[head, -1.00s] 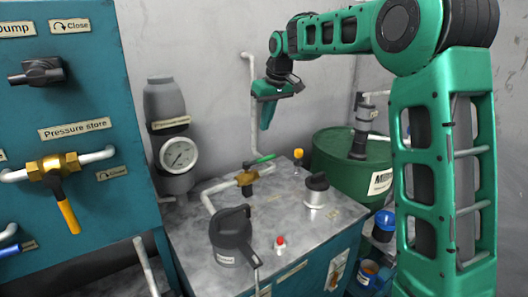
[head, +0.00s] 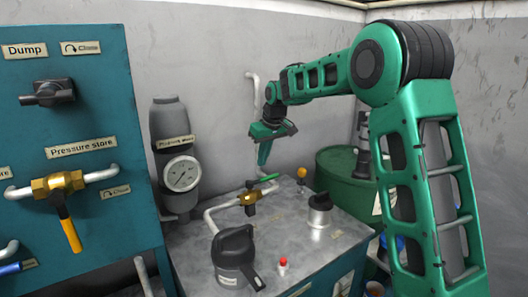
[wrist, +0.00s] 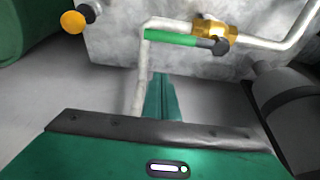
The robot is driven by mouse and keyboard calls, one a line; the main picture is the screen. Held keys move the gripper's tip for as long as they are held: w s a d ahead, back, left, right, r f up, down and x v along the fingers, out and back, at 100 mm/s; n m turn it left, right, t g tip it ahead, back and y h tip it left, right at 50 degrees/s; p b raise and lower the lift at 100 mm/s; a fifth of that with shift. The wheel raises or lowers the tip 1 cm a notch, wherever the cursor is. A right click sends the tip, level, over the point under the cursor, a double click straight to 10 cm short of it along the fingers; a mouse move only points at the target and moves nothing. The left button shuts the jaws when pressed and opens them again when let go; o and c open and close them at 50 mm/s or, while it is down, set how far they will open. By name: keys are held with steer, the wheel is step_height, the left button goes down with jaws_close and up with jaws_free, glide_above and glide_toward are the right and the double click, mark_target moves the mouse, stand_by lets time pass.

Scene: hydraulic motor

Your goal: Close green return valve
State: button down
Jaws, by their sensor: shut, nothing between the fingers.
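The green return valve is a brass body (head: 249,198) on a pale pipe with a green lever handle (head: 262,182), at the back of the grey tank top. In the wrist view the green handle (wrist: 172,38) lies along the pipe beside the brass body (wrist: 212,34). My gripper (head: 263,160) points down just above the handle in the head view, its fingers together and empty. In the wrist view its green fingers (wrist: 161,100) show below the handle, with a visible gap. I cannot tell how far above the handle they are.
A pressure gauge (head: 182,174) on a grey cylinder stands left of the valve. A yellow knob (head: 301,172), a silver cap (head: 319,212) and a black pump-like part (head: 234,250) stand on the tank top (head: 285,240). A green drum (head: 345,185) is at the right.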

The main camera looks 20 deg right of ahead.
mark_target(264, 180)
steer(key=shift+s+d+f, duration=0.25)
steer(key=shift+s+f, duration=0.45)
steer(key=shift+s, duration=0.1)
steer(key=shift+s+d+f, duration=0.2)
steer(key=shift+s+f, duration=0.45)
steer(key=shift+s, duration=0.1)
steer(key=shift+s, duration=0.15)
